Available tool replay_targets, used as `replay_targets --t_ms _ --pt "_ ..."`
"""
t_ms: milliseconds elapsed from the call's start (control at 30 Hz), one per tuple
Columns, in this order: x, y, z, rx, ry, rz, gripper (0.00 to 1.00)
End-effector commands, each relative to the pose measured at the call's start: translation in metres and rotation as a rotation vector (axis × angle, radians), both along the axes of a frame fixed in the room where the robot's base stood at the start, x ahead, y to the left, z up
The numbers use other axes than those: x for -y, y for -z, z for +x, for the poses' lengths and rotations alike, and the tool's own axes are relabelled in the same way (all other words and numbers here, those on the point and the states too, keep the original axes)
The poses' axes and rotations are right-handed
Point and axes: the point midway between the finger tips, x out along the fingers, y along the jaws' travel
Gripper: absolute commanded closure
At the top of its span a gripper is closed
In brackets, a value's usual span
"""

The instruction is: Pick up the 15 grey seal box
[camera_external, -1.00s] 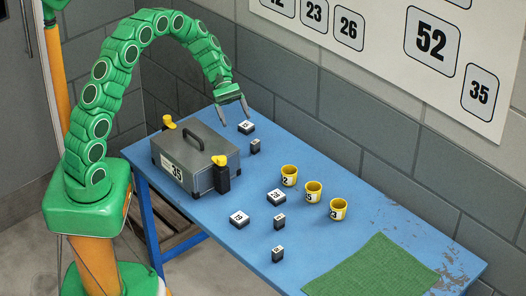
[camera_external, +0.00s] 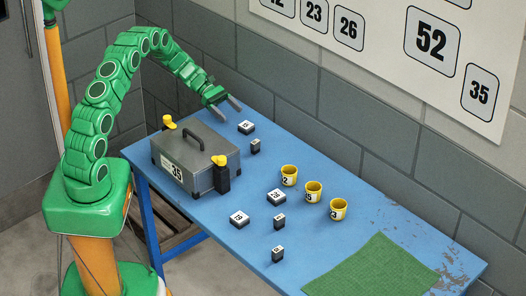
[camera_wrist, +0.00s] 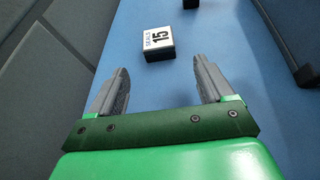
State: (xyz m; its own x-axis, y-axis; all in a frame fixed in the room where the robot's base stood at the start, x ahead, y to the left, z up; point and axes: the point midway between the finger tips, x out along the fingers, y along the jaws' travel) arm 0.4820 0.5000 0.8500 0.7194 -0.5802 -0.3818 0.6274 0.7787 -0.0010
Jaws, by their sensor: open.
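The 15 grey seal box (camera_wrist: 158,43) lies on the blue table in the wrist view, its white top reading "SEALS 15". In the external view, the small dark box with a white top nearest my gripper (camera_external: 246,127) appears to be the same one. My gripper (camera_external: 231,109) is open and empty, above the far left part of the table and left of that box. In the wrist view the box sits just beyond the gap between the fingertips (camera_wrist: 160,68), apart from both.
A grey case marked 35 (camera_external: 182,165) with yellow-topped parts stands near my arm. A small dark box (camera_external: 255,147) is close to the seal box. Several more boxes, yellow cups (camera_external: 313,191) and a green mat (camera_external: 372,268) lie rightward. A grey wall borders the table.

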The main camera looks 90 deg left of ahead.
Motion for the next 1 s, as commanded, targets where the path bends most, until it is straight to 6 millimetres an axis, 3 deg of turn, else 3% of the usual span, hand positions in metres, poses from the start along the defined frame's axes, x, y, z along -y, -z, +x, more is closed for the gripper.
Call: replay_targets --t_ms 600,1000 --pt "0.033 0.02 0.043 0.0 0.004 0.0 0.19" --pt "0.037 0.023 0.048 0.0 0.002 0.002 0.22"
